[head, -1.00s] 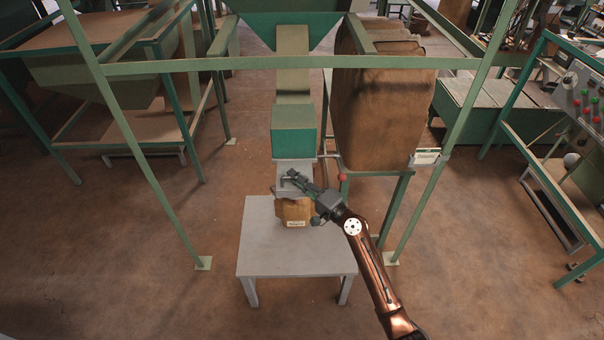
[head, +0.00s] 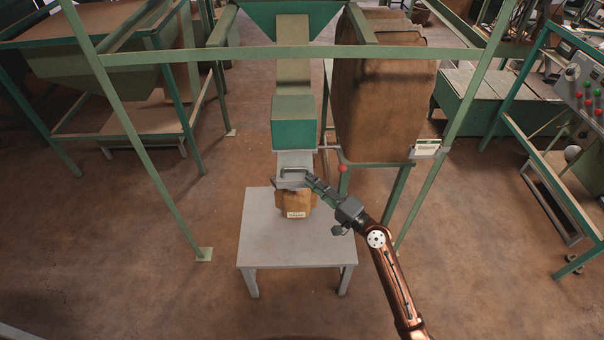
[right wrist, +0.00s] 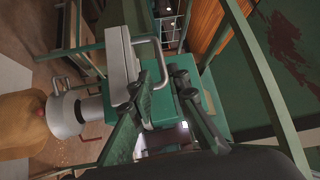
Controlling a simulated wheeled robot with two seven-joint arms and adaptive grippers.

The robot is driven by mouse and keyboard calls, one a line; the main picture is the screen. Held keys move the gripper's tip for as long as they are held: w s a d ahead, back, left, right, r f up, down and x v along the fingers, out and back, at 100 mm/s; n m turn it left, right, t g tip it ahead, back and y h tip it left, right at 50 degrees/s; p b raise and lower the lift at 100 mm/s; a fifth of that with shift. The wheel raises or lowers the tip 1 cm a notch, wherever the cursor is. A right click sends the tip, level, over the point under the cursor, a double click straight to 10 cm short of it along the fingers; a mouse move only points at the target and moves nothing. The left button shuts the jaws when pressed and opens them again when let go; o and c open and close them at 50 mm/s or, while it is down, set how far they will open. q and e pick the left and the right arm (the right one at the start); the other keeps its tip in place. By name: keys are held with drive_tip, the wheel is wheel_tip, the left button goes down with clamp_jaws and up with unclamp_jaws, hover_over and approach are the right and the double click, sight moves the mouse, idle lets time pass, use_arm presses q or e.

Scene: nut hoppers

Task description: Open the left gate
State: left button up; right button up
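The grey gate (head: 294,159) sits below the green chute box (head: 293,122), with a bent metal handle (head: 291,171) on its front. A brown bag (head: 300,207) with a white label stands under it on a small grey table. My right gripper (head: 310,181) is at the right side of the handle. In the right wrist view the fingers of my right gripper (right wrist: 160,82) are apart, and one leg of the handle (right wrist: 159,58) reaches down toward the gap between them. I cannot tell whether they touch it. My left gripper is out of view.
The grey table (head: 265,245) has bare top in front of the bag. A green frame with a crossbar (head: 190,58) surrounds the chute. A large brown container (head: 375,105) stands to the right, and a red knob (head: 342,168) is just right of the gate.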

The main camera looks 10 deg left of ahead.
drive_tip(key=v, duration=0.3)
drive_tip(key=shift+s+d, duration=0.25)
drive_tip(key=shift+d, duration=0.1)
